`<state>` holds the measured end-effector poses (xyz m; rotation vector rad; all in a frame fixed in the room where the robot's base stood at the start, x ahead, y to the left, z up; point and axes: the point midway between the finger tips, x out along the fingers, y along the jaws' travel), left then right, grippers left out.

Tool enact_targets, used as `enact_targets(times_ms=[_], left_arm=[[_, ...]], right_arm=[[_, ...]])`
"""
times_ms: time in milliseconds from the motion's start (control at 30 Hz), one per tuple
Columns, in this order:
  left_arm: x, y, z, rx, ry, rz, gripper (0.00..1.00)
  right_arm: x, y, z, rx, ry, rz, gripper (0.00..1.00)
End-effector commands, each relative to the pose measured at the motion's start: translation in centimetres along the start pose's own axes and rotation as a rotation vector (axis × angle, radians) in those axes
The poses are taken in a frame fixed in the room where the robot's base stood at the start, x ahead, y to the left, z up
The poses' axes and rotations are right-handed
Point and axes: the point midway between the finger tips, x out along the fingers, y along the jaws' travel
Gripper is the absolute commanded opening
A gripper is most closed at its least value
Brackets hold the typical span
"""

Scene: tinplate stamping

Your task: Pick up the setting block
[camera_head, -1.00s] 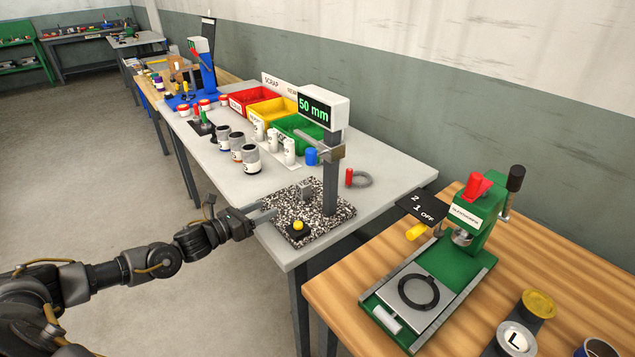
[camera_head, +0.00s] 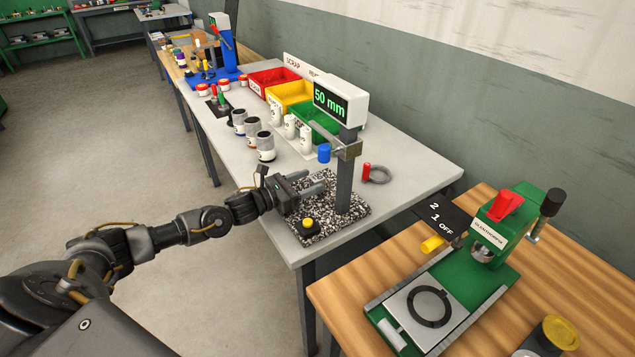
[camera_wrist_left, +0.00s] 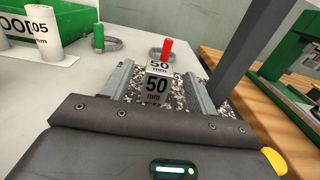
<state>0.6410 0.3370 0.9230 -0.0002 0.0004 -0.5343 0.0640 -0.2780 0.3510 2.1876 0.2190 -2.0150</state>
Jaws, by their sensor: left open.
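The setting block (camera_wrist_left: 157,88) is a small grey block marked "50 mm". In the left wrist view it stands on the speckled granite plate (camera_wrist_left: 180,66), between the two fingers of my left gripper (camera_wrist_left: 158,92), with gaps on both sides. In the head view my left gripper (camera_head: 308,182) reaches over the plate (camera_head: 340,222) from the left, open, its fingers around the block, which is mostly hidden there. The gauge post with its "50 mm" display (camera_head: 331,103) rises just to the right of the fingers. My right gripper is not in view.
A yellow button (camera_head: 308,223) sits on the plate's near side. A red-handled ring (camera_head: 376,174) lies behind the post. Several cans and the red, yellow and green bins (camera_head: 275,82) stand farther back. A green press (camera_head: 490,240) is on the wooden bench at right.

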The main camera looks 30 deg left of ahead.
Motion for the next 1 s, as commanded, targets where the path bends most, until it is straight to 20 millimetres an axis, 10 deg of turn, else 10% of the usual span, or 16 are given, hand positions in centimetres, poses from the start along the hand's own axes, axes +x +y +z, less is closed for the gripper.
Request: enact_targets(times_ms=[767,1000], left_arm=[[5.3,0.1,-0.1,0.0,0.001,0.002,0.58],[5.2,0.1,-0.1,0.0,0.001,0.003,0.27]], right_arm=[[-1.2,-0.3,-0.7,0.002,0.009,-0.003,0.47],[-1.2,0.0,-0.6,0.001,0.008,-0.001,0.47]])
